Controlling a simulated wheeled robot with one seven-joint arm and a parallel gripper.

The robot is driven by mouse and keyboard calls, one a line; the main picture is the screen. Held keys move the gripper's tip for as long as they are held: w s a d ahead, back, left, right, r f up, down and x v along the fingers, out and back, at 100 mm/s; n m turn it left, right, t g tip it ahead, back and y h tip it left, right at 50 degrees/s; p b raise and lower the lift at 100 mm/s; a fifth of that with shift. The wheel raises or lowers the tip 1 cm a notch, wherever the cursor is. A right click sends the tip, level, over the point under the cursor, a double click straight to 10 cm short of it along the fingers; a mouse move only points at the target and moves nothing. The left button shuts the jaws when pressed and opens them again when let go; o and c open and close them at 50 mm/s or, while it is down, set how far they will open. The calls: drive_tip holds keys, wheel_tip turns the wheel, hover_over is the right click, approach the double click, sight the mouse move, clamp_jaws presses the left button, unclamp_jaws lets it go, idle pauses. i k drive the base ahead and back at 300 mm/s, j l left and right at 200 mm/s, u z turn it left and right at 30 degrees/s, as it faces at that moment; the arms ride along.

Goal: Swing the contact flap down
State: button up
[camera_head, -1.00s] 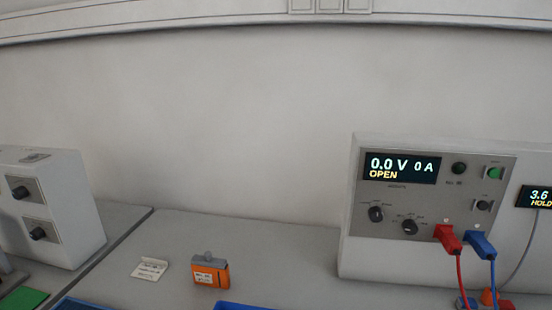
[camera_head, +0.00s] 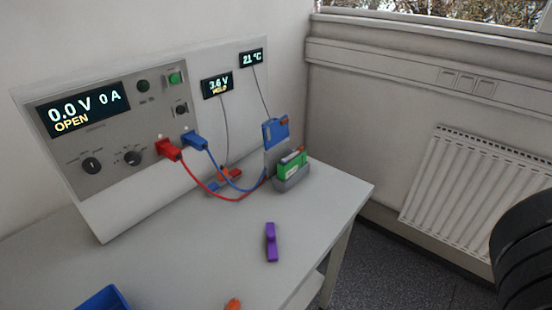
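The contact flap (camera_head: 276,131) appears to be the blue plate that stands raised at the back of a grey cradle (camera_head: 291,183), with a small orange-red mark near its top right. A green battery block (camera_head: 291,166) sits in the cradle in front of the flap. The red and blue cables run from the cycler (camera_head: 70,160) toward the cradle. The cycler's display reads 0.0 V, 0 A, OPEN. My gripper's fingers are not in view; a black ribbed part at the right edge looks like mine.
A purple piece (camera_head: 271,242) lies on the table (camera_head: 215,270) in front of the cradle. Orange and blue parts (camera_head: 225,180) lie left of the cradle. A blue tray (camera_head: 104,300) is at the lower left. A radiator (camera_head: 465,190) is on the right wall.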

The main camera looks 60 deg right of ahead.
sight(277, 131)
drive_tip(key=l+z, duration=0.1)
drive_tip(key=l, duration=0.85)
drive_tip(key=i+l+z, duration=0.1)
drive_tip(key=l, duration=0.85)
